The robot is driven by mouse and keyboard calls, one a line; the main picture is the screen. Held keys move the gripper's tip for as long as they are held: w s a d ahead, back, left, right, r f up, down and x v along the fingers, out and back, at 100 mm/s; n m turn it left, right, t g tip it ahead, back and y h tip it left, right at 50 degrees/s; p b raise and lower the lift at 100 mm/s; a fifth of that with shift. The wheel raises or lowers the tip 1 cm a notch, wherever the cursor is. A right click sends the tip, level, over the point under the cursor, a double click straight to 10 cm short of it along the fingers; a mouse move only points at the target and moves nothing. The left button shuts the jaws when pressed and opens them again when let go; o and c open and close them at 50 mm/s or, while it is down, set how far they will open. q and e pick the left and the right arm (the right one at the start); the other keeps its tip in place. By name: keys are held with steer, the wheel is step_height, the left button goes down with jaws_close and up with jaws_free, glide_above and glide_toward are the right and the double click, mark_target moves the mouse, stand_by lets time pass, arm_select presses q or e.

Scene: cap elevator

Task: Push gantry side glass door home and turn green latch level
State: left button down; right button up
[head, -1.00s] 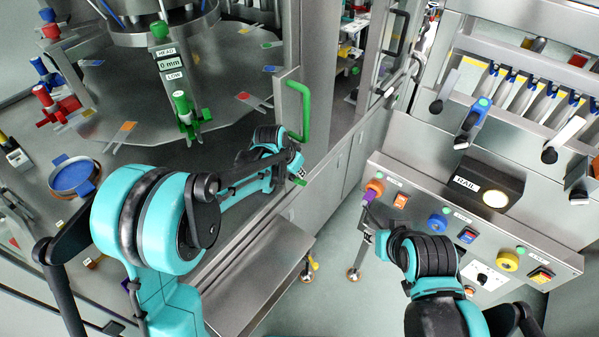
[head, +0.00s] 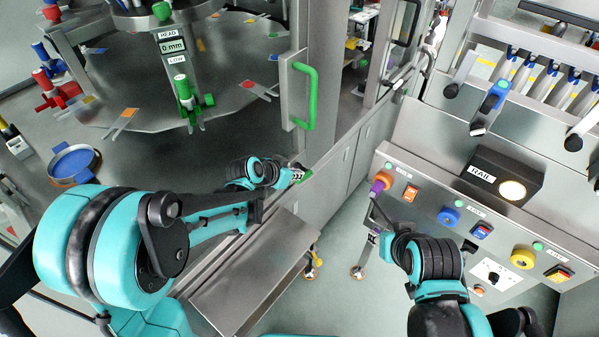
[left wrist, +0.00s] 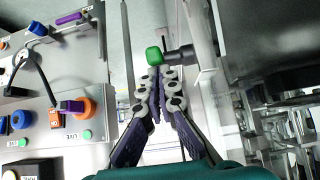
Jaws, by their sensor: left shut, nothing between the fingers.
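The gantry side door shows edge-on in the head view as a narrow steel-framed panel (head: 291,92) with a green bar handle (head: 311,97). I cannot tell whether it is fully home. A small green latch piece (head: 306,175) shows below it, at my left gripper's tips. In the left wrist view the green latch (left wrist: 153,55) sits on the end of a dark stub from a pale post. My left gripper (head: 296,174) is shut and empty; its fingertips (left wrist: 158,72) are just short of or touching the latch. My right gripper (head: 376,212) is by the control panel, its fingers unclear.
A control panel (head: 440,205) with coloured knobs stands at right, with a purple-and-orange knob (head: 381,182) by my right gripper. A round steel turntable (head: 220,80) lies behind my left arm. A steel ledge (head: 245,285) is below it. Floor shows between the machines.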

mark_target(296, 183)
arm_select(q)
steer(key=shift+s+a+f+b, duration=0.2)
steer(key=shift+s+f+b, duration=0.05)
steer(key=shift+f, duration=0.2)
steer(key=shift+s+a+f+b, duration=0.15)
steer(key=shift+s+f+b, duration=0.1)
steer(key=shift+f, duration=0.15)
steer(key=shift+s+f, duration=0.25)
steer(key=shift+f, duration=0.1)
steer(key=shift+s+f+b, duration=0.1)
steer(key=shift+b, duration=0.2)
steer(key=shift+a, duration=0.1)
steer(key=shift+s+a+r, duration=0.25)
steer(key=shift+r, duration=0.2)
steer(key=v, duration=1.1)
steer(key=shift+w+r, duration=0.2)
steer(key=shift+s+d, duration=0.1)
